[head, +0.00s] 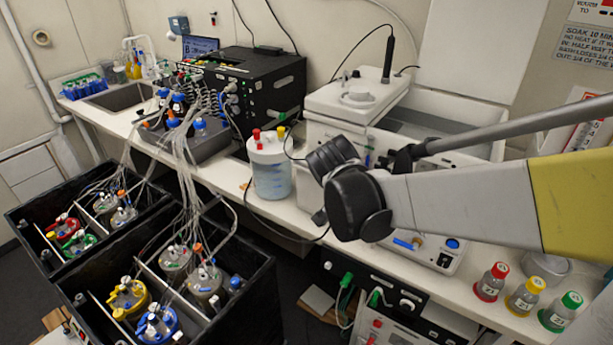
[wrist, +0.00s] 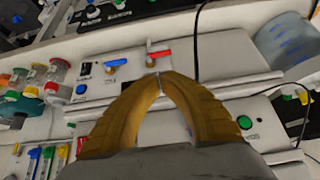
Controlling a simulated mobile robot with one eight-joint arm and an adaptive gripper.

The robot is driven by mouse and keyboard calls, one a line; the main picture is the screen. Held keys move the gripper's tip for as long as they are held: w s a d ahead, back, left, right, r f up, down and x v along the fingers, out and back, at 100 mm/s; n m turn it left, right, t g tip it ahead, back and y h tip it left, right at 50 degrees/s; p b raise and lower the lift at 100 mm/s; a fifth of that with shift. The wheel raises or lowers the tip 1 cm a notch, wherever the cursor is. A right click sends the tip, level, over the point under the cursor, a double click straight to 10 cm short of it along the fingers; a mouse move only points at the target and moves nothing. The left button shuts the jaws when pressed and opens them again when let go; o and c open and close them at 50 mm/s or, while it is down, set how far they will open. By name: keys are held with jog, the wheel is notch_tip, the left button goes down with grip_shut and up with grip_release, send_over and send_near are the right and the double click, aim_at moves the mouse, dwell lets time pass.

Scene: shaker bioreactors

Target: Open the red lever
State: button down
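In the wrist view the red lever (wrist: 159,57) sits on a white panel, just beyond my fingertips. A blue lever (wrist: 116,63) is on the same panel to its left. The two yellow-brown fingers of my gripper (wrist: 160,78) arch inward and their tips meet just below the red lever. Nothing clear is held between them, and I cannot tell whether the tips touch the lever. In the head view the blue lever (head: 405,243) shows on the front of the white machine; my arm hides the red lever and my gripper.
A black cable (wrist: 197,45) hangs right of the levers in the wrist view. In the head view a jar with red and yellow caps (head: 270,172) stands left of my arm. Several small capped bottles (head: 524,296) stand at the bench's front right. Black bioreactor boxes (head: 245,315) fill the lower left.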

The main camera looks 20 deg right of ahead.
jog(key=shift+w+d+f, duration=0.1)
jog(key=shift+f, duration=0.05)
jog(key=b+x, duration=0.5)
jog(key=x, duration=0.8)
jog(key=shift+w+d+f, duration=0.1)
jog(key=shift+f, duration=0.25)
jog(key=shift+d, duration=0.15)
